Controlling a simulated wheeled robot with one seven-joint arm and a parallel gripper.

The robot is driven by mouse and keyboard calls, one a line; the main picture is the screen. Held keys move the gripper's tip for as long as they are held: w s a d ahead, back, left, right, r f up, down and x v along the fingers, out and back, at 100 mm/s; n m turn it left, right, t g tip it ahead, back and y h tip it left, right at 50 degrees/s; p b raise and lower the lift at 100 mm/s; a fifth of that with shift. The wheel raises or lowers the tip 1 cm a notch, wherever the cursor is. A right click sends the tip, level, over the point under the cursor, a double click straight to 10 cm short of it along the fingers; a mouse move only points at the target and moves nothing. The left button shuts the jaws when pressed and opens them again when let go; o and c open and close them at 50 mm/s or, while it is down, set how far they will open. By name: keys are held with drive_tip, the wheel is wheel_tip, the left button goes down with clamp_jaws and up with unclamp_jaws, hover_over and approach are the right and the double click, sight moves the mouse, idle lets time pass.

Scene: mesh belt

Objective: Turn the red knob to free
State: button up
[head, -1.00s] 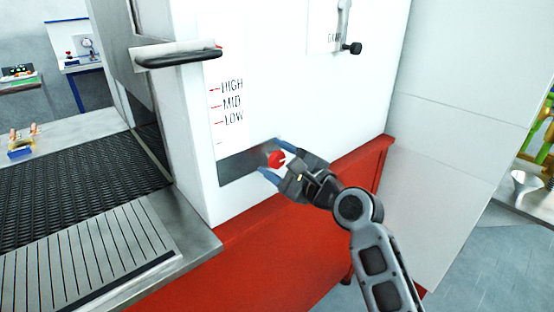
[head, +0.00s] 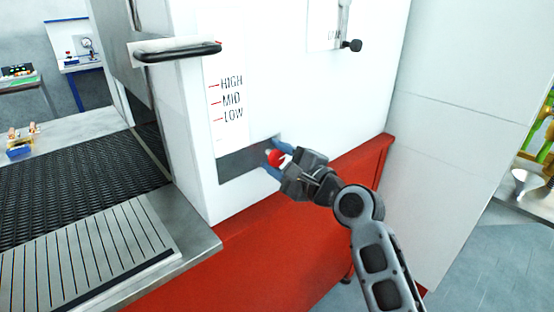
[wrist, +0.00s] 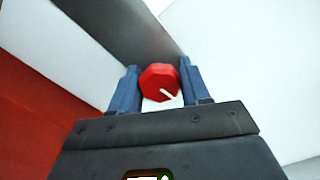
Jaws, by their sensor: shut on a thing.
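The red knob (head: 274,158) sits on a dark grey panel (head: 236,165) low on the white machine front. In the wrist view the knob (wrist: 159,82) is a red, many-sided cap with a white pointer line slanting toward the lower right. My gripper (head: 275,155) is at the knob, with its blue fingers on either side of it. In the wrist view the gripper (wrist: 162,88) is shut on the knob. Any label for the knob's positions is not visible.
A scale marked HIGH, MID and LOW (head: 232,101) is above the panel. A black-handled bar (head: 178,54) juts out at upper left, and a lever with a black ball (head: 352,46) is at upper right. The mesh belt (head: 70,190) lies left, the red base (head: 270,260) below.

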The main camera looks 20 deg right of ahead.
drive_tip(key=n+b, duration=0.2)
drive_tip(key=n, duration=0.2)
drive_tip(key=shift+a+f, duration=0.1)
drive_tip(key=shift+f, duration=0.1)
drive_tip(key=n+b, duration=0.2)
drive_tip(key=n, duration=0.2)
drive_tip(key=shift+f, duration=0.1)
drive_tip(key=n+b, duration=0.3)
drive_tip(key=n, duration=0.1)
drive_tip(key=shift+n, duration=0.3)
drive_tip(key=shift+n+b, duration=1.05)
drive_tip(key=shift+n, duration=0.55)
drive_tip(key=shift+f+n, duration=0.1)
drive_tip(key=shift+n, duration=0.2)
drive_tip(key=o, duration=0.8)
drive_tip(key=shift+o, duration=1.2)
drive_tip(key=shift+r, duration=0.2)
drive_tip(key=shift+s, duration=0.15)
drive_tip(key=v, duration=0.7)
drive_tip(key=shift+s+b, duration=0.25)
drive_tip(key=shift+b, duration=0.15)
